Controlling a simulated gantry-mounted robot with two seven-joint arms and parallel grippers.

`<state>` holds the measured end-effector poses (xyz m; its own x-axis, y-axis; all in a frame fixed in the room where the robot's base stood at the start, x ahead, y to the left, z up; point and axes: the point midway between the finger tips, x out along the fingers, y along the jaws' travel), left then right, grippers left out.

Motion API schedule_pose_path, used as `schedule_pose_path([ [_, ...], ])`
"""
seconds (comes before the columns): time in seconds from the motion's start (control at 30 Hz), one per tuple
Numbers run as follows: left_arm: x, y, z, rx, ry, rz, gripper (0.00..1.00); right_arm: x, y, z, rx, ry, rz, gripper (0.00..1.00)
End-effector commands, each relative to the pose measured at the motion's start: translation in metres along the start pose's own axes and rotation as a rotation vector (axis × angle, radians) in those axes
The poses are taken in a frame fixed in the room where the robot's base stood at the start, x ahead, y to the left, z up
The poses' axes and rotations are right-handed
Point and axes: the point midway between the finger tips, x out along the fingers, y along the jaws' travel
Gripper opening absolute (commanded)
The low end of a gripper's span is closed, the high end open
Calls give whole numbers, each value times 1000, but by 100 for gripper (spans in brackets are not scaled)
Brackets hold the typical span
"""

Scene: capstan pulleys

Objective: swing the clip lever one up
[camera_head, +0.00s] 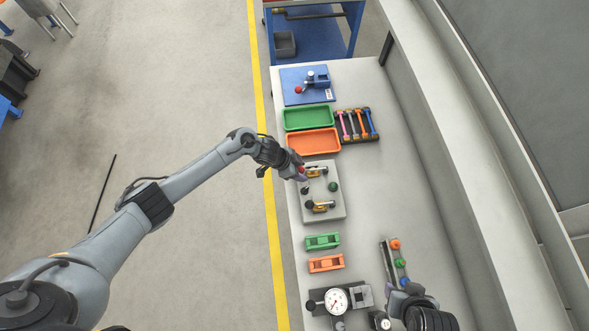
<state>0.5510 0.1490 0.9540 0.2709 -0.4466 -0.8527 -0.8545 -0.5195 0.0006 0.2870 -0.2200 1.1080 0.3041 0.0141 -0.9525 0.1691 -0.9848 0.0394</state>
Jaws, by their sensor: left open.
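A light grey plate (338,208) lies on the bench and carries two yellow clip levers with dark ends. The far lever (319,171) is beside my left gripper, and the near lever (322,206) is near the plate's front edge. Which one is lever one, I cannot tell. A dark green round part (333,187) sits between them. My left gripper (301,174) is open at the plate's far left corner, close to the far lever. Whether it touches the lever is too small to tell. My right gripper (397,288) is at the bottom right, its fingers unclear.
Orange (313,142) and green (308,118) trays lie behind the plate, with a rack of coloured rods (357,124) beside them. Green (323,241) and orange (326,263) blocks and a dial gauge (336,300) stand nearer. The bench right of the plate is clear.

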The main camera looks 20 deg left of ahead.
Motion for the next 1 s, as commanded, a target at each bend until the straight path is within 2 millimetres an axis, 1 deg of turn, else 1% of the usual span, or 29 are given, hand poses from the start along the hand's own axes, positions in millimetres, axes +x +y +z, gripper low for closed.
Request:
schedule_pose_path([
  [0.03, 5, 0, 1, 0, 0, 0, 53, 5, 0, 1, 0, 1, 0, 43],
  [0.13, 8, 0, 0, 1, 1, 0, 53, 6, 0, 2, 1, 1, 0, 43],
  [0.9, 8, 0, 0, 1, 1, 0, 53, 2, -2, -1, 10, 4, -7, 43],
  [0.97, 8, 0, 0, 1, 1, 0, 44, 2, -2, 0, 10, 4, -7, 43],
  [1.0, 8, 0, 0, 1, 1, 0, 38, 2, -2, 0, 10, 4, -7, 43],
])
